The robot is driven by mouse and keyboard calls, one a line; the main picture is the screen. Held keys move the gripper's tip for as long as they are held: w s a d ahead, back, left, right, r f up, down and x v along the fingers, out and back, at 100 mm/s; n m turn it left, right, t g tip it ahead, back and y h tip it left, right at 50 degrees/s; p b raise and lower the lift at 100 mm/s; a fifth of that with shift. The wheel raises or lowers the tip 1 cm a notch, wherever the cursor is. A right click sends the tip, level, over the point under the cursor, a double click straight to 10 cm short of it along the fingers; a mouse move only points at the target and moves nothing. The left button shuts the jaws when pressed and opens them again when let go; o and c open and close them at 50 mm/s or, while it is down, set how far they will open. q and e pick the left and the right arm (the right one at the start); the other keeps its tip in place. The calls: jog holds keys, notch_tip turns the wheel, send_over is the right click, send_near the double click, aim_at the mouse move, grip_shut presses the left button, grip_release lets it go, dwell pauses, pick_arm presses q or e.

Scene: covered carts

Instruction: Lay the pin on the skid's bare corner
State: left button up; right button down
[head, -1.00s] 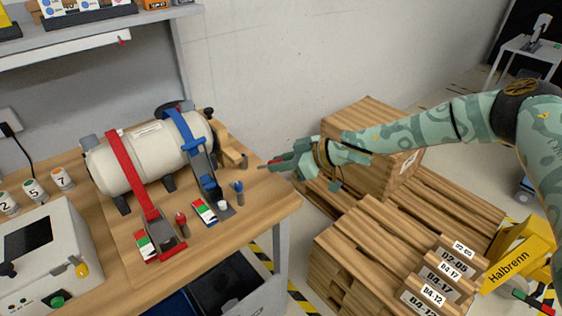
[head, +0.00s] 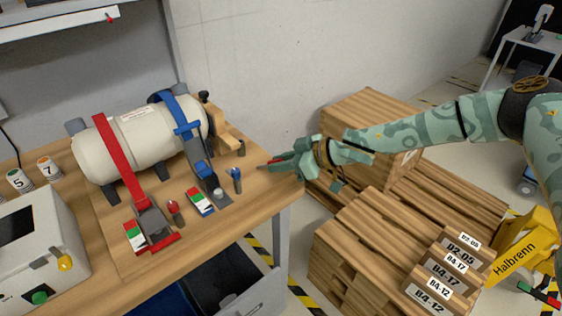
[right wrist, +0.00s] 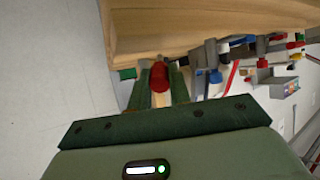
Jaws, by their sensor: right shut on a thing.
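My right gripper (head: 285,165) is shut on a small pin with a red head (right wrist: 159,75). In the right wrist view the red head sits between the two green fingers; the fingers hide part of the pin. In the head view the gripper is at the right edge of the wooden bench, its tip by the skid's right side. The skid, a thin wooden board (head: 115,262), lies on the bench under a cream tank (head: 135,143) strapped with a red band (head: 118,165) and a blue band (head: 183,122). My left gripper is not in view.
A red-topped peg (head: 174,208) and a blue-topped peg (head: 236,178) stand near the strap buckles. A wooden block (head: 228,138) is behind. A white device (head: 35,255) is at left. Pallets with a crate (head: 350,118) and labelled boxes (head: 440,282) stand right of the bench.

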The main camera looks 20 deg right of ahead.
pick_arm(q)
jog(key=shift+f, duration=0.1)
pick_arm(e)
jog(key=shift+f, duration=0.35)
jog(key=c, duration=1.2)
grip_release()
pick_arm(q)
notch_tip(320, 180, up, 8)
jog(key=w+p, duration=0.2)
jog(key=p, duration=0.6)
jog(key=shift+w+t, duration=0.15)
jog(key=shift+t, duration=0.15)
pick_arm(e)
jog(key=v, duration=1.6)
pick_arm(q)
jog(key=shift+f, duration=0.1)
pick_arm(e)
jog(key=shift+s+d, duration=0.1)
jog(key=shift+s, duration=0.05)
